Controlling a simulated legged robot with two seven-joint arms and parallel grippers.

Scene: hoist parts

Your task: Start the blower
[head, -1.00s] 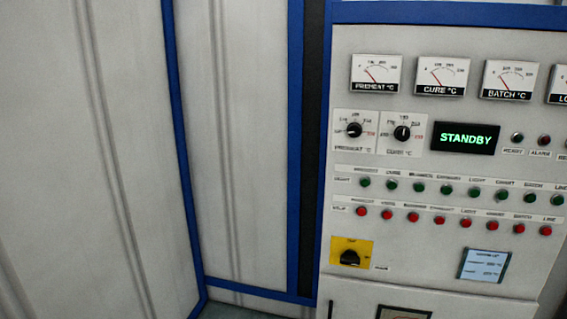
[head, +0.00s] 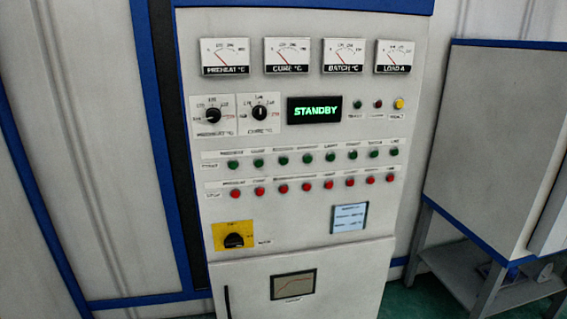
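A control panel (head: 215,184) stands ahead in the head view. A START row of green buttons (head: 307,157) runs across its middle, with a STOP row of red buttons (head: 307,186) below. Small labels sit above each button; they are blurred, and I cannot tell for sure which one reads blower. The third green button (head: 283,159) has a longer label over it. The green-lettered display (head: 315,110) reads STANDBY. Neither of my grippers is in view.
Several dial gauges (head: 287,54) line the top. Two knobs (head: 260,113) sit left of the display. A black rotary switch on a yellow plate (head: 234,240) and a small screen (head: 349,217) are lower. A grey cabinet on legs (head: 485,140) stands at the right.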

